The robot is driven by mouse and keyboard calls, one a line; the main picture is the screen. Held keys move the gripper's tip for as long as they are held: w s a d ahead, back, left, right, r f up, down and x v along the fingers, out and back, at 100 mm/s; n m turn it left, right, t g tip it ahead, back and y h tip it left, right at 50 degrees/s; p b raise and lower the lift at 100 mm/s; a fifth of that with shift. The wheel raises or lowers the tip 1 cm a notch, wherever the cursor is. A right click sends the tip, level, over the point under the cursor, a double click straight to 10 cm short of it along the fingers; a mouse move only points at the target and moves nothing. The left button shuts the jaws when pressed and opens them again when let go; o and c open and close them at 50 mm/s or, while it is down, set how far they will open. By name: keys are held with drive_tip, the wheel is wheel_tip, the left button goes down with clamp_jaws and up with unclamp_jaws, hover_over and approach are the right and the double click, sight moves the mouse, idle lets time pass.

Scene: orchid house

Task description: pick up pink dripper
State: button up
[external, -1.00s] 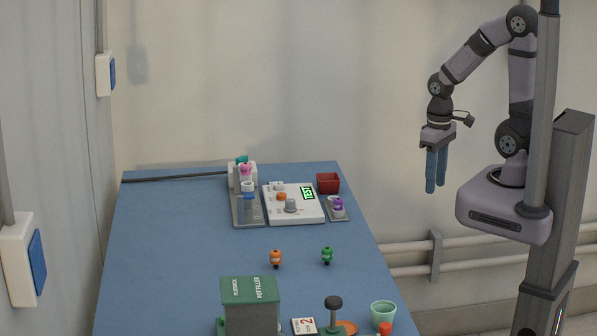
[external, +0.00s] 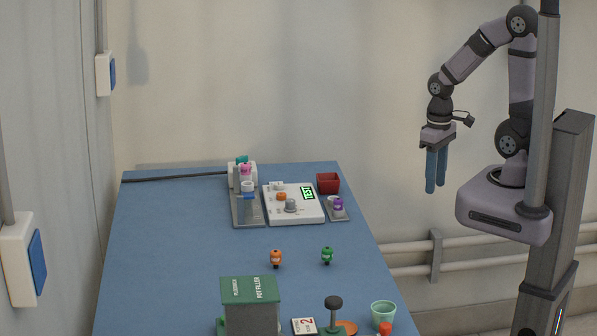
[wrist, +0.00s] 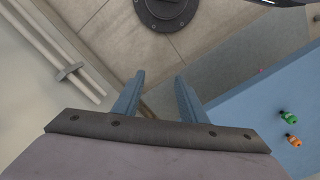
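The pink dripper (external: 245,169) is a small pink piece at the back of the table, on or at the grey and white stand (external: 246,214). A teal piece and a white piece sit close around it, and its lower part is hidden. My gripper (external: 433,192) hangs fingers-down to the right of the table, well away from the pink dripper. In the wrist view my gripper (wrist: 160,82) shows its two blue fingers apart with nothing between them.
Beside the stand are a white device with a green display (external: 297,213), a red box (external: 328,184) and a purple piece (external: 338,204). A green-topped pot filler (external: 249,290) and a mint cup (external: 383,314) are in front.

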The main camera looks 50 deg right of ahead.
drive_tip(key=shift+o, duration=0.6)
drive_tip(key=t+b, duration=0.3)
drive_tip(key=t, duration=1.2)
approach(249, 165)
drive_tip(key=shift+w+a+f, duration=0.1)
drive_tip(key=shift+w+a, duration=0.25)
drive_tip(key=shift+w, duration=0.25)
drive_tip(key=shift+w, duration=0.1)
drive_tip(key=shift+d+p+x, duration=0.15)
drive_tip(key=shift+p+x, duration=0.4)
drive_tip(key=shift+x, duration=1)
drive_tip(key=shift+d+p+x, duration=0.15)
drive_tip(key=shift+p+x, duration=0.35)
drive_tip(key=shift+x, duration=1.05)
drive_tip(key=shift+w+f, duration=0.2)
drive_tip(key=shift+w, duration=0.2)
